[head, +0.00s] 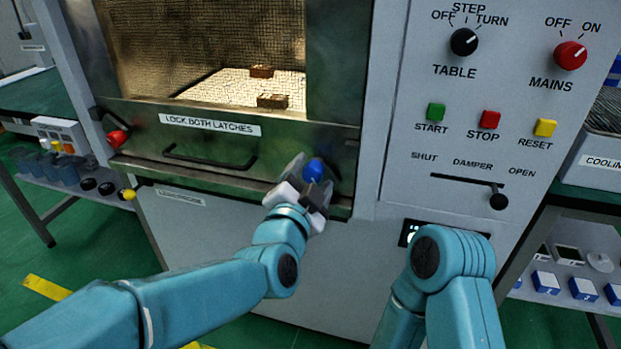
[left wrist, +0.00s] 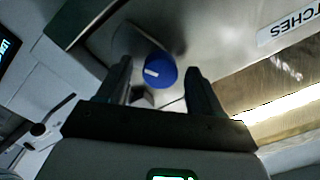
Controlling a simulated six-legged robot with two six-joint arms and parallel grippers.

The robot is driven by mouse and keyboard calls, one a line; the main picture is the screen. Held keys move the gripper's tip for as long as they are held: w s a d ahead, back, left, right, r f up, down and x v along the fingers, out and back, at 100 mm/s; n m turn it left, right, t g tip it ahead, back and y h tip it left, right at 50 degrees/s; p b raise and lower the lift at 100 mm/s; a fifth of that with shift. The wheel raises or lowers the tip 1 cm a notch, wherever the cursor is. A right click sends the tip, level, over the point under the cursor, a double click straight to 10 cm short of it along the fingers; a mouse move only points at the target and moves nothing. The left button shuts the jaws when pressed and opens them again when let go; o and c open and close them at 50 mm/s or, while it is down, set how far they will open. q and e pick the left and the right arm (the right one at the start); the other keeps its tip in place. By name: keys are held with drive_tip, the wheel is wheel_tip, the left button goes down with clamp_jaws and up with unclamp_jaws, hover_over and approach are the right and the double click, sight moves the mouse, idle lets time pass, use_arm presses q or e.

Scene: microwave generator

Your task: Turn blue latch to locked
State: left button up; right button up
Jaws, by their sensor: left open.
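The blue latch (head: 313,170) is a round blue knob at the right end of the microwave door's lower edge. It also shows in the left wrist view (left wrist: 161,70), with a white mark on its face. My left gripper (head: 305,180) is open at the latch, and the wrist view shows the knob between and just beyond its two fingers (left wrist: 163,85). I cannot tell whether the fingers touch it. The red latch (head: 117,138) is at the left end of the door. My right gripper is out of view; only my right arm shows.
The door carries a black handle (head: 210,165) and a "LOCK BOTH LATCHES" label (head: 210,124). Two brown blocks (head: 272,101) sit inside behind the mesh window. The control panel to the right holds knobs, buttons and a damper slider (head: 499,201). A yellow knob (head: 128,194) is at lower left.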

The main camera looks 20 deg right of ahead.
use_arm(q)
drive_tip(key=c, duration=1.1)
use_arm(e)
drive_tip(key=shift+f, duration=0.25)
use_arm(q)
drive_tip(key=n+b, duration=0.2)
drive_tip(key=n, duration=0.1)
drive_tip(key=shift+f, duration=0.15)
drive_tip(key=n+b, duration=0.3)
drive_tip(key=n, duration=0.2)
drive_tip(key=shift+n, duration=0.3)
drive_tip(key=n+b, duration=0.3)
drive_tip(key=n, duration=0.4)
drive_tip(key=shift+a+b, duration=0.1)
drive_tip(key=shift+b, duration=0.2)
drive_tip(key=shift+n+b, duration=0.45)
drive_tip(key=shift+n, duration=0.65)
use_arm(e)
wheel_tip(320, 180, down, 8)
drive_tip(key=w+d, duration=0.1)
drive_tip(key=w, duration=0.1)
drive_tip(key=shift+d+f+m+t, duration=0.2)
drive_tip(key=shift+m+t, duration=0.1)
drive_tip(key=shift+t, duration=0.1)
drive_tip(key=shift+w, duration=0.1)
